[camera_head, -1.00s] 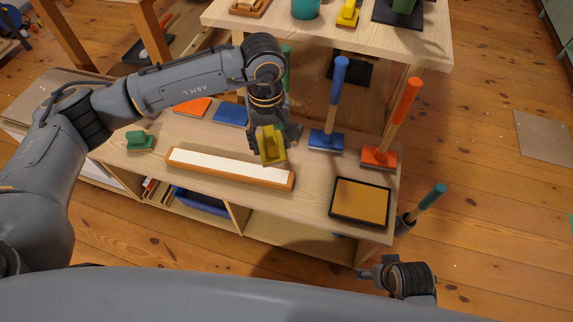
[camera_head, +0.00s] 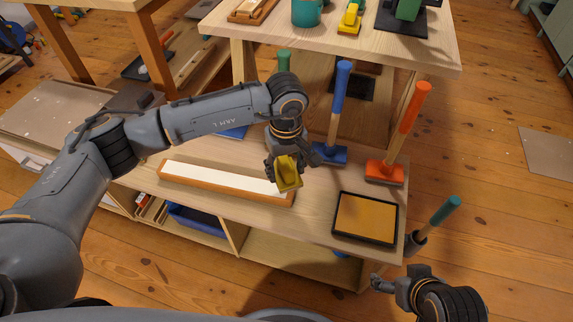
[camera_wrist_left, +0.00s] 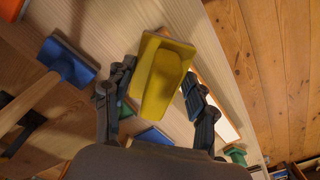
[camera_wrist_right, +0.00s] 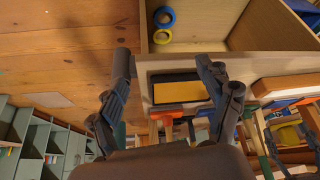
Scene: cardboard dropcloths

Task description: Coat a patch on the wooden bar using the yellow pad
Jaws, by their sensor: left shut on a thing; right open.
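My left gripper (camera_head: 290,160) is shut on the yellow pad (camera_head: 288,178), at the right end of the wooden bar (camera_head: 205,188). The bar has a white top and orange-brown sides and lies on the tabletop. The pad hides part of the bar's right end; I cannot tell whether they touch. In the left wrist view the yellow pad (camera_wrist_left: 165,80) sits between the fingers, with the bar's white top (camera_wrist_left: 226,131) behind. A black tray with an ochre surface (camera_head: 365,218) lies right of the bar. My right gripper (camera_head: 385,284) is open and empty, low in front of the table.
A blue-handled tool (camera_head: 338,105) and an orange-handled tool (camera_head: 400,130) stand behind the tray. A teal-handled tool (camera_head: 440,215) stands off the table's right end. A higher shelf (camera_head: 350,45) overhangs the back. The tabletop between bar and tray is clear.

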